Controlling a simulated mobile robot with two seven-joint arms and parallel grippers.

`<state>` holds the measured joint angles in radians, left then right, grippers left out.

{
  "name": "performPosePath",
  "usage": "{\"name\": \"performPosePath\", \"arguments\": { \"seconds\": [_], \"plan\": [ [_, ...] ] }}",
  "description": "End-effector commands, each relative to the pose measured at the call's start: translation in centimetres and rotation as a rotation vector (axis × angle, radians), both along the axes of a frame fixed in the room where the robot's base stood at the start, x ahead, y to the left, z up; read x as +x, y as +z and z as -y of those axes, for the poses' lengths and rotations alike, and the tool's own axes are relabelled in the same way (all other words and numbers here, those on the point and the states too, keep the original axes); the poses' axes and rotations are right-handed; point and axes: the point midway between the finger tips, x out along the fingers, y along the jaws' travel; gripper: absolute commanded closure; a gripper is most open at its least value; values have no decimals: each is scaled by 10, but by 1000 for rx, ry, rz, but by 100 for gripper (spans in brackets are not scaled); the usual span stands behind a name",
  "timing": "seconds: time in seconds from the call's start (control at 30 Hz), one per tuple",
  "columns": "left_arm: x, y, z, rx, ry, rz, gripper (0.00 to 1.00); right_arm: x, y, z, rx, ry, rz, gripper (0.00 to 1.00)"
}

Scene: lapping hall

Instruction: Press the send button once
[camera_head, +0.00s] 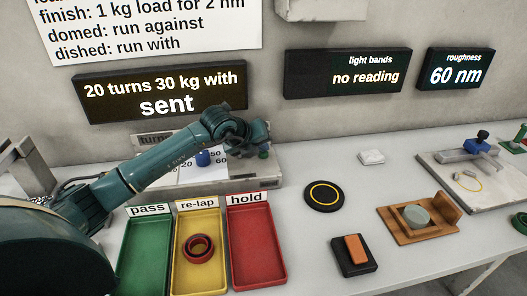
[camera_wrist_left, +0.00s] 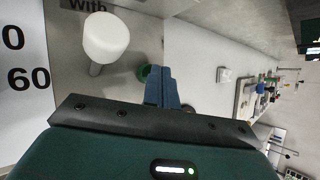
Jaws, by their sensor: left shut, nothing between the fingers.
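A green button (camera_head: 263,153), which I take for the send button, is at the right end of the grey console (camera_head: 235,180) by the wall. My left gripper (camera_head: 262,135) is shut and empty, just above and behind this button. In the left wrist view the blue fingers (camera_wrist_left: 161,88) are together, and the green button (camera_wrist_left: 144,71) shows partly beside their tips. I cannot tell whether they touch. The wall display (camera_head: 165,92) reads "20 turns 30 kg with sent". My right gripper is not in view.
A blue knob (camera_head: 203,158) stands on the console, and a white knob (camera_wrist_left: 106,38) shows near the fingers. Green, yellow and red trays (camera_head: 257,245) lie in front; a dark red ring (camera_head: 197,248) is in the yellow one. A black disc (camera_head: 324,196) lies to the right.

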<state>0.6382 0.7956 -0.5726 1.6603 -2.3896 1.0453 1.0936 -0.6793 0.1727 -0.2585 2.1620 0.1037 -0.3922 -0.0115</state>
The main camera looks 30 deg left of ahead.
Motion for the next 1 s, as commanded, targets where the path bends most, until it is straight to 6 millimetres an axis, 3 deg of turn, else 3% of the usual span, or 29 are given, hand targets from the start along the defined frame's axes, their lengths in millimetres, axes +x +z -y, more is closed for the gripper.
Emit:
{"name": "performPosePath", "arguments": {
  "seconds": [0.13, 0.57, 1.0],
  "plan": [
    [0, 10, 0, 0, 0, 1, 100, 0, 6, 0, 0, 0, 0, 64],
    [0, 14, 0, -1, 0, 3, 100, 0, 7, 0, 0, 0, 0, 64],
    [1, 57, 0, -2, -1, 4, 100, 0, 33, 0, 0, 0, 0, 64]
  ]
}}
